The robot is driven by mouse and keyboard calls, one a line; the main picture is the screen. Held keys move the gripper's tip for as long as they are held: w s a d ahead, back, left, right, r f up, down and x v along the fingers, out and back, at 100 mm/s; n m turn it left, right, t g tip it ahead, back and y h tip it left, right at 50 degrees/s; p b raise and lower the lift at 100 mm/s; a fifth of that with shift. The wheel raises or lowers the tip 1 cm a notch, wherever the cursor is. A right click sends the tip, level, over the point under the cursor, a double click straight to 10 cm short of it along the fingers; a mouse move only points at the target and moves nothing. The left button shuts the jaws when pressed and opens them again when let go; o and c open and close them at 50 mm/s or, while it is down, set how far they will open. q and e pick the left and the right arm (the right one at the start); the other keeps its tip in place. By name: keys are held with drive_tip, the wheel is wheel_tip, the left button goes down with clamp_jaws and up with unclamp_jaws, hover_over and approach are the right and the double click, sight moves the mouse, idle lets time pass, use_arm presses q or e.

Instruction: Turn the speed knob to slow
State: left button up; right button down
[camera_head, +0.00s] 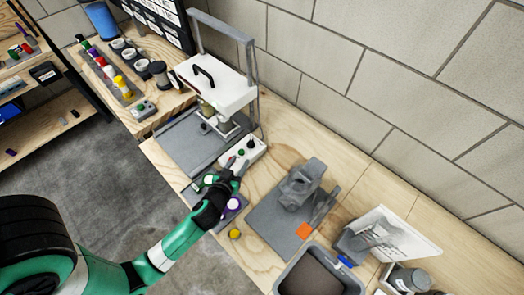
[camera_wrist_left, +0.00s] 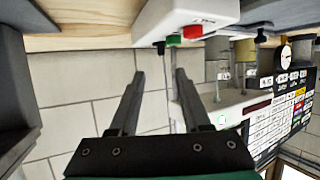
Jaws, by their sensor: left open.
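The white control box (camera_head: 256,148) stands on the bench in front of the press machine. It bears small dark and green controls in the head view. In the left wrist view the box (camera_wrist_left: 205,12) shows at the top, with a black knob (camera_wrist_left: 160,47), a green button (camera_wrist_left: 174,41) and a red part (camera_wrist_left: 193,31). Its markings are too small to read, so I cannot tell the speed setting. My left gripper (camera_head: 238,164) is open and empty, its fingers pointing at the box's near side. In the wrist view its fingertips (camera_wrist_left: 160,73) appear apart from the knob.
A white press machine (camera_head: 217,88) with a grey frame stands behind the box. A grey mat (camera_head: 262,222) with a grey device (camera_head: 302,184) lies to the right.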

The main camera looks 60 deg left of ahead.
sight(249, 145)
use_arm(q)
drive_tip(key=b+x, duration=0.1)
drive_tip(key=x, duration=1)
drive_tip(key=shift+w+a+b, duration=0.1)
drive_tip(key=shift+a+b, duration=0.25)
drive_tip(key=shift+b, duration=0.05)
clamp_jaws()
